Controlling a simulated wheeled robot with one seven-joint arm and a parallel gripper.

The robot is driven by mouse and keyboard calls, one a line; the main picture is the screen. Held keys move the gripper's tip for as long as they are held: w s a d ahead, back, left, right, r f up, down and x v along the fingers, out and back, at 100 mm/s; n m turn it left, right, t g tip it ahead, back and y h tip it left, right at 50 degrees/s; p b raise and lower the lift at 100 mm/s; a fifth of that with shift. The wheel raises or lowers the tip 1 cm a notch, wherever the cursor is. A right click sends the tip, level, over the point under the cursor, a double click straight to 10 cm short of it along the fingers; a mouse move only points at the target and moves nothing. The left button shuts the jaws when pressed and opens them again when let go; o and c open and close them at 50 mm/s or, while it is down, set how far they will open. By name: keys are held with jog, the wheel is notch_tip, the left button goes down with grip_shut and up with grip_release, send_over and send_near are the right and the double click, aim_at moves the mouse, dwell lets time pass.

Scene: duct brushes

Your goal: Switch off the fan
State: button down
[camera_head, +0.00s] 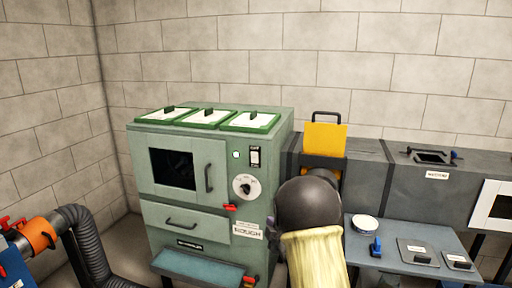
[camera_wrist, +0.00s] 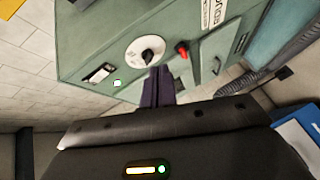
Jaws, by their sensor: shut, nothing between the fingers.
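The green cabinet (camera_head: 180,217) stands against the wall. In the wrist view the panel is rotated; the switch (camera_wrist: 100,73), dial (camera_wrist: 146,53) and glowing green light (camera_wrist: 117,83) show ahead of my fingers. My gripper (camera_wrist: 158,74) is shut and empty, its tips overlapping the panel near the knob; I cannot tell whether they touch. My arm hides the gripper in the head view. The switch's position is too small to tell.
A red lever (camera_head: 230,207) is below the dial. A grey duct (camera_head: 370,165) with a yellow plate (camera_head: 324,138) runs right of the cabinet. A shelf (camera_head: 390,238) holds a round white-topped item (camera_head: 365,222). A black hose (camera_head: 88,245) is at left.

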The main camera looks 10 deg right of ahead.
notch_tip(320, 180, up, 14)
jog(key=w+n+t+y+p, duration=0.2)
jog(key=n+p, duration=0.4)
jog(key=p, duration=0.7)
jog(key=shift+w+a+r+n+t+y, duration=0.3)
jog(key=shift+w+a+y, duration=0.15)
jog(key=shift+y, duration=0.45)
jog(key=p, duration=0.2)
send_near(251, 155)
jog(key=w+a, duration=0.2)
jog(key=a, duration=0.2)
jog(key=shift+w+d+r+p, duration=0.2)
jog(key=shift+w+d+p, duration=0.2)
jog(key=shift+w, duration=0.2)
jog(key=shift+w+d+r+p, duration=0.15)
jog(key=shift+w+d+p, duration=0.2)
jog(key=shift+w, duration=0.2)
jog(key=shift+w+d, duration=0.45)
jog(key=shift+w, duration=0.2)
jog(key=shift+a, duration=0.1)
